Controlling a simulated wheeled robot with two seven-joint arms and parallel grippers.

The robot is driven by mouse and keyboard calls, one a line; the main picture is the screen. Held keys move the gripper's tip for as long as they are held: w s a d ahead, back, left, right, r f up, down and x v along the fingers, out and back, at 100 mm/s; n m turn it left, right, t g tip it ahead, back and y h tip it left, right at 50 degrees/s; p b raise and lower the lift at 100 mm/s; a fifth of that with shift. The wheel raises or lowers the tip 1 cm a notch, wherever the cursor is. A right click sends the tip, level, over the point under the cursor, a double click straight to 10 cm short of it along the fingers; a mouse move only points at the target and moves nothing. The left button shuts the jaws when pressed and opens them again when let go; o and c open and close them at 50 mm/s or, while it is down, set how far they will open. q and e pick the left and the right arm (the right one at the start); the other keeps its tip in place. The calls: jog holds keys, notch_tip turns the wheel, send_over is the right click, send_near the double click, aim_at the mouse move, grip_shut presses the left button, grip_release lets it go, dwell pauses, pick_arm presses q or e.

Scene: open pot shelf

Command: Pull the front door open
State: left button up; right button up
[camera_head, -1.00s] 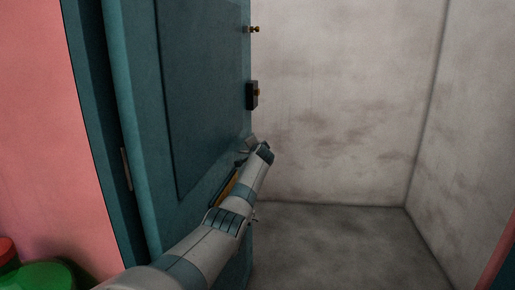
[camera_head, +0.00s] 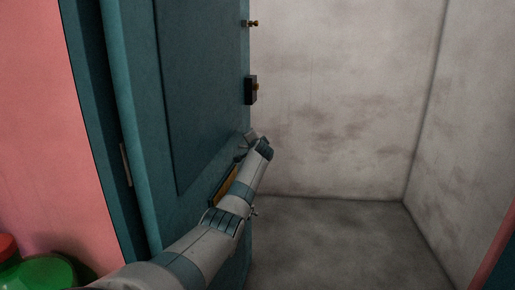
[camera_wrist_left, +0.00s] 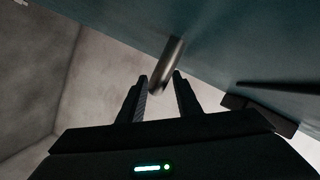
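The teal front door (camera_head: 205,95) stands well open at the left, its free edge toward the picture's middle. A dark lock box (camera_head: 251,90) and a small brass fitting (camera_head: 252,23) sit near that edge. My left arm reaches up along the door face, its hand near the free edge below the lock box. In the left wrist view my left gripper (camera_wrist_left: 161,80) is open, and a metal door handle (camera_wrist_left: 170,60) lies at and between its fingertips. I see a gap, and cannot tell whether a finger touches the handle. My right gripper is not in view.
A yellow-orange plate (camera_head: 223,187) on the door is partly behind my left arm. Beyond the door are bare stained walls (camera_head: 345,100) and a clear grey floor (camera_head: 345,240). Green (camera_head: 48,274) and red (camera_head: 7,247) rounded objects stand at lower left by the pink wall (camera_head: 35,130).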

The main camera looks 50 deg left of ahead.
pick_arm(q)
jog(key=shift+s+d+r+p, duration=0.2)
jog(key=shift+s+d+p, duration=0.1)
jog(key=shift+s+d, duration=0.2)
jog(key=p+v, duration=0.1)
jog(key=v, duration=1.4)
jog(key=shift+p, duration=0.35)
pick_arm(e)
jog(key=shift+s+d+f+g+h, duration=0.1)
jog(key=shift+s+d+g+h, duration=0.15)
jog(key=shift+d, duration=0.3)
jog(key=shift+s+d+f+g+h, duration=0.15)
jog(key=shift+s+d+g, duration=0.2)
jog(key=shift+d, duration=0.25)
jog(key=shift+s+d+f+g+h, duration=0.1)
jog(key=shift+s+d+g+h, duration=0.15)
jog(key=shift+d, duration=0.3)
pick_arm(q)
jog(key=shift+f, duration=0.2)
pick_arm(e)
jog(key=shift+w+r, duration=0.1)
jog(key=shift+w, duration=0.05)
